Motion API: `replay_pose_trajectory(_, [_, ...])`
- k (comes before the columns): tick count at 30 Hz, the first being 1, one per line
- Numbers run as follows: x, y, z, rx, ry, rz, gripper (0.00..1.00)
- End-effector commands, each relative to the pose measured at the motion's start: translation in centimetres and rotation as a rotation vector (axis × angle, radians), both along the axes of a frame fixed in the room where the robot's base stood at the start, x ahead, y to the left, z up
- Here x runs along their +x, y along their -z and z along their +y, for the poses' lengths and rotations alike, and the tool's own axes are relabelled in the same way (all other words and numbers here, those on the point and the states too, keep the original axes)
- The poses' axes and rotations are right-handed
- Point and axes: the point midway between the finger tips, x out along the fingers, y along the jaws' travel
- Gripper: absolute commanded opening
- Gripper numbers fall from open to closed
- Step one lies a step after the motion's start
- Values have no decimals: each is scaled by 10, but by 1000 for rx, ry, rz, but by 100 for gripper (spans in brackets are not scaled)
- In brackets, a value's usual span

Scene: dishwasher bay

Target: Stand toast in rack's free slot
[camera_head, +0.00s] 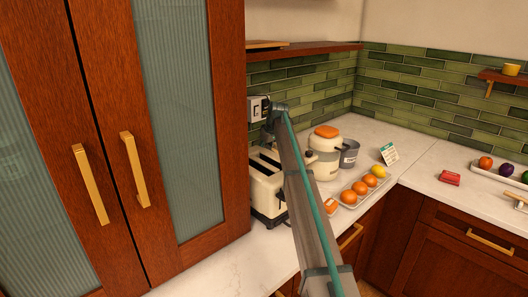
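No toast and no rack can be made out in the head view. A cream toaster (267,190) with dark slots on top stands on the counter beside the tall cabinet. My arm reaches up and away from the lower edge of the picture, covering the toaster's right side. The dark end of my arm, with my gripper (267,135), is above the far end of the toaster, close to the wall. The fingers are too small and too hidden to tell whether they are open or hold anything.
A tall wooden cabinet (115,150) fills the left. Right of my arm stand a cream pot with an orange top (325,160), a grey pot (349,153) and a tray of oranges and a lemon (348,207).

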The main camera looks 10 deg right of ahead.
Motion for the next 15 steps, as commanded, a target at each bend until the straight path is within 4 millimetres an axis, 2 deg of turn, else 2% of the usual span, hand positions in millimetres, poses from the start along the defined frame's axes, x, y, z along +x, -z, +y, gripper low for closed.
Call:
replay_pose_trajectory(4, [-2, -6, -1, 0, 0, -1, 45])
replay_pose_trajectory(8, [-6, -21, -5, 0, 1, -3, 45])
replay_pose_trajectory(15, [-20, -62, -15, 0, 1, -1, 45])
